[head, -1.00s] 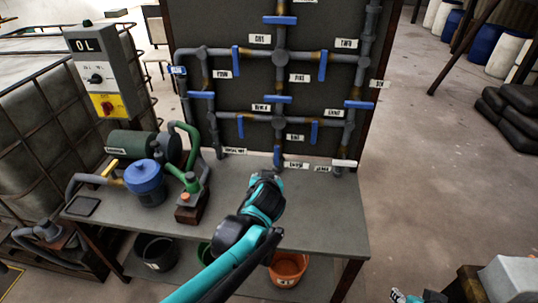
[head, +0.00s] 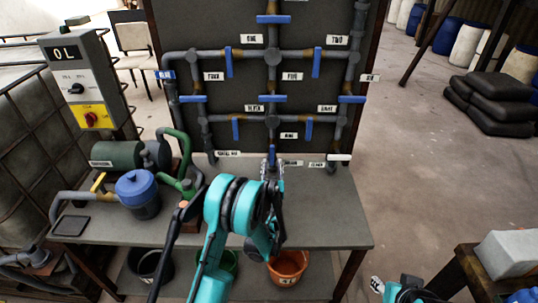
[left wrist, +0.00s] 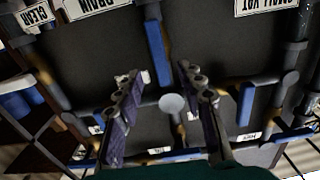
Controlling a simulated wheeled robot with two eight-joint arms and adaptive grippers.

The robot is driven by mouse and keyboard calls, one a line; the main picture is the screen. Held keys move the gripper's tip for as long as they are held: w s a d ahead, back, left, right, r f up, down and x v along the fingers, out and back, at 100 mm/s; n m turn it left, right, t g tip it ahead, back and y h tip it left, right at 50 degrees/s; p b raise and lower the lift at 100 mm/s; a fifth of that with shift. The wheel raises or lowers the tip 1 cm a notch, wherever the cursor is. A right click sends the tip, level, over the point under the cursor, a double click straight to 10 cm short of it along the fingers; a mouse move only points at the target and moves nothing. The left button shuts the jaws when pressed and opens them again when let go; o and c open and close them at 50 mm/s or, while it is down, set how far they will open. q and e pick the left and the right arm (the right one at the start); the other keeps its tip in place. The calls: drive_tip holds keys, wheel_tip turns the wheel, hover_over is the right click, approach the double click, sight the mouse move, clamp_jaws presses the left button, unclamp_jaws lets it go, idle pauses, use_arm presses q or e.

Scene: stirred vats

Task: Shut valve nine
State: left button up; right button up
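Valve nine has a blue bar handle (head: 272,155) on the vertical grey pipe below the lowest middle junction, beside the NINE label (head: 289,135). The handle stands upright, in line with its pipe. In the left wrist view, which is upside down, the handle (left wrist: 157,52) shows just beyond the fingertips. My left gripper (head: 272,172) is just below and in front of the handle in the head view. Its two fingers (left wrist: 163,72) are apart with nothing between them; contact with the handle is not visible. My right gripper (head: 377,285) shows only partly at the bottom edge.
Other blue-handled valves crowd the board, including one left (head: 235,128) and one right (head: 309,130). The bench (head: 330,215) carries a blue-lidded pot (head: 138,190) and green pump (head: 117,154). An orange bucket (head: 288,266) stands beneath. A control box (head: 83,85) is at left.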

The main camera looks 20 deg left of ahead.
sight(272, 155)
use_arm(q)
drive_tip(key=b+x, duration=0.1)
drive_tip(key=x, duration=0.5)
drive_tip(key=shift+w+f+b, duration=0.15)
drive_tip(key=shift+b, duration=0.25)
drive_tip(key=shift+w+a, duration=0.15)
drive_tip(key=shift+w, duration=0.3)
clamp_jaws()
